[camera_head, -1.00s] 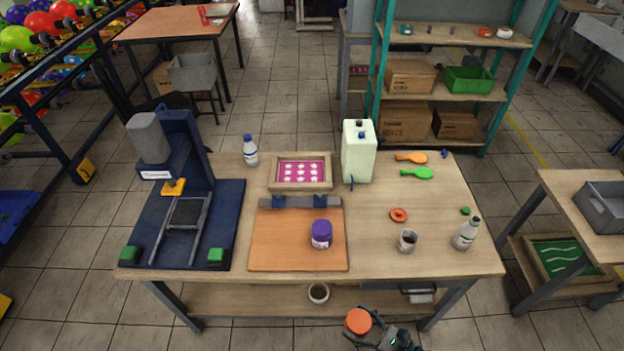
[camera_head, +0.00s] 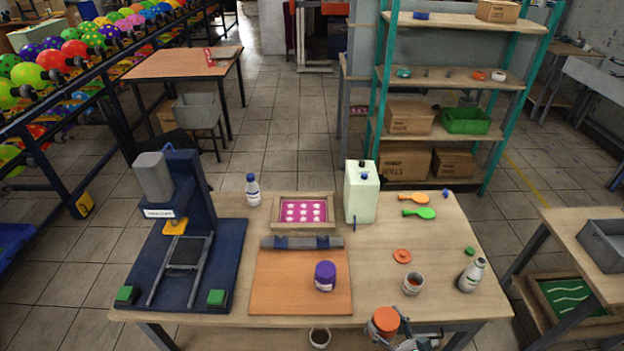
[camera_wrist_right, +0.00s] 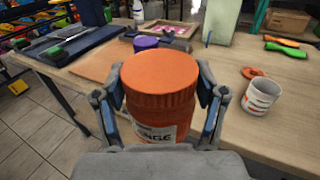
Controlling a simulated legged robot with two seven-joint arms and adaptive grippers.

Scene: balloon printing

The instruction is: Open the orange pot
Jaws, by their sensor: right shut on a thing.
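The orange pot (camera_head: 385,319) has an orange ribbed lid and a white label with dark letters. My right gripper (camera_head: 390,333) is shut on it near the table's front edge. In the right wrist view the pot (camera_wrist_right: 160,95) stands upright between the two fingers of the gripper (camera_wrist_right: 160,105), with its lid on. The fingers press on the pot's sides around and below the lid's lower rim. The pot's lower part is hidden by the gripper. My left gripper is not in view.
The wooden table (camera_head: 440,290) carries an orange work board (camera_head: 275,290) with a purple pot (camera_head: 325,276), a cup (camera_head: 413,284), a white bottle (camera_head: 472,275), a loose orange lid (camera_head: 402,256) and a blue press (camera_head: 180,215).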

